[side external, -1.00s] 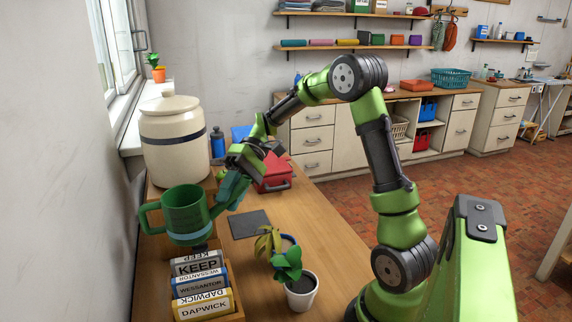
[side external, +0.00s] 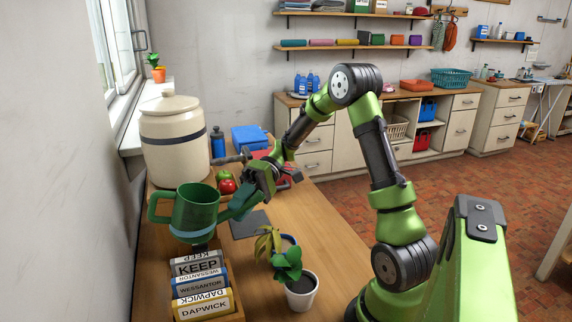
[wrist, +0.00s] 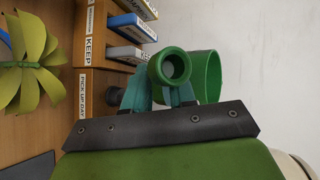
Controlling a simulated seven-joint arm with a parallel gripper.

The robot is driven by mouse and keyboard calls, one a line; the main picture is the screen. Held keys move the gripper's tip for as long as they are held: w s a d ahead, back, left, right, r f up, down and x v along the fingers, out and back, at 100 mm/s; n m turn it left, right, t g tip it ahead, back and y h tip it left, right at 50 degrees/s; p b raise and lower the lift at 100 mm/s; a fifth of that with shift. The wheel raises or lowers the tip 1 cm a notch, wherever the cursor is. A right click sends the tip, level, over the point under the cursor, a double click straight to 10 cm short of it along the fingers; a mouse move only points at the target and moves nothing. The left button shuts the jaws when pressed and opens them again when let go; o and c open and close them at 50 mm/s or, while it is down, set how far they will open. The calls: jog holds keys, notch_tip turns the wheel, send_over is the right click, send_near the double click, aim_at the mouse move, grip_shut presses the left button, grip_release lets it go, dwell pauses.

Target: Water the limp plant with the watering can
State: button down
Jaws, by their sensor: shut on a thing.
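The green watering can (side external: 192,214) is held in the air above the book box, with its loop handle at left. My gripper (side external: 230,208) is shut on its right side. In the wrist view the can's round spout opening (wrist: 171,68) faces the camera, and my teal fingertips (wrist: 156,92) are below it; their exact contact is partly hidden. The limp plant (side external: 266,243), yellowish with drooping leaves, stands on the table to the right of the can, apart from it. Its leaves also show at left in the wrist view (wrist: 28,66). Its pot is partly hidden by a green plant.
The upright green plant (side external: 288,262) in a white pot stands in front of the limp one. A box of labelled books (side external: 203,284) is below the can. A large crock (side external: 176,140), apples (side external: 226,184) and a blue bottle (side external: 217,142) stand behind. The table's right side is clear.

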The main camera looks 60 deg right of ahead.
aim_at(208, 209)
jog(key=shift+d+f, duration=0.1)
jog(key=shift+f, duration=0.3)
dwell(0.4)
jog(key=shift+s+d+f+n+t+y+b, duration=0.4)
jog(key=shift+n+y, duration=0.2)
jog(key=shift+y, duration=0.2)
dwell(1.7)
jog(key=shift+s+d+f+n+y+b, duration=0.3)
jog(key=shift+s+f+n+y+b, duration=0.25)
jog(key=shift+b, duration=0.4)
dwell(1.8)
jog(key=shift+w+f, duration=0.1)
jog(key=shift+w, duration=0.05)
